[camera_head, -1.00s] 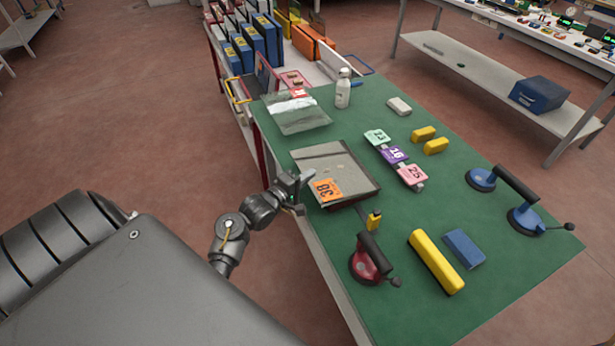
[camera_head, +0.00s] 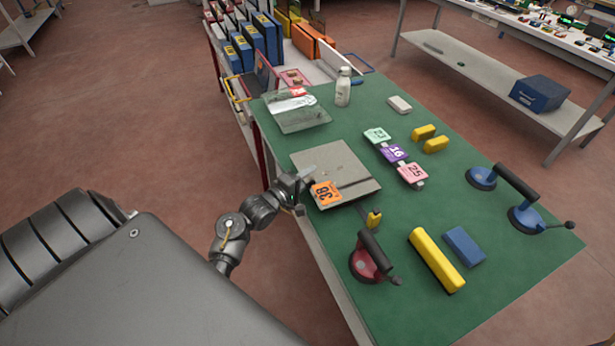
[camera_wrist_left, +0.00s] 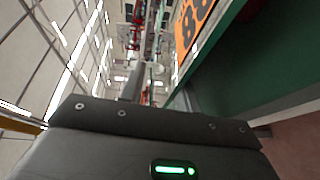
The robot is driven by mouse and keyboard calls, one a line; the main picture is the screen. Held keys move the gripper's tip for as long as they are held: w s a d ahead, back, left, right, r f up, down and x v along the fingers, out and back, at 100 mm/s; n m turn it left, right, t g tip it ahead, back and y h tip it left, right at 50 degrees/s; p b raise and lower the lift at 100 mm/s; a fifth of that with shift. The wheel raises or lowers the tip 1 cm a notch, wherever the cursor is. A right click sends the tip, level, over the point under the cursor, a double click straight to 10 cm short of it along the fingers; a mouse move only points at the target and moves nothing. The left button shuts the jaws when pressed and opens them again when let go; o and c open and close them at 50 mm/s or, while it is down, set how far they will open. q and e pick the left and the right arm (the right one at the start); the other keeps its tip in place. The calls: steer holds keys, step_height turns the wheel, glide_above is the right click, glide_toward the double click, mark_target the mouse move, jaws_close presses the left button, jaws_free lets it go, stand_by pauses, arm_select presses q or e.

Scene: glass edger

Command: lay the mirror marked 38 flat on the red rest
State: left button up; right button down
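The mirror marked 38 (camera_head: 335,165) is a grey reflective plate over the near left part of the green bench, with an orange label at its near left corner. My left gripper (camera_head: 304,183) is at its left edge by the label and looks shut on that edge; the fingertips are partly hidden. In the left wrist view, the orange label (camera_wrist_left: 194,22) shows close up at the top. A pinkish-red flat piece (camera_head: 295,77) at the bench's far end may be the red rest; I cannot tell for certain. My right gripper is out of view.
A red suction cup (camera_head: 368,262), yellow bar (camera_head: 436,261), blue block (camera_head: 464,247) and blue double suction lifter (camera_head: 516,185) occupy the near right.

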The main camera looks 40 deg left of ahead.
arm_select(q)
steer(key=shift+s, duration=0.25)
steer(key=s+a+r+b, duration=0.1)
steer(key=s, duration=0.9)
steer(key=shift+a, duration=0.25)
steer(key=shift+s, duration=0.1)
stand_by(0.3)
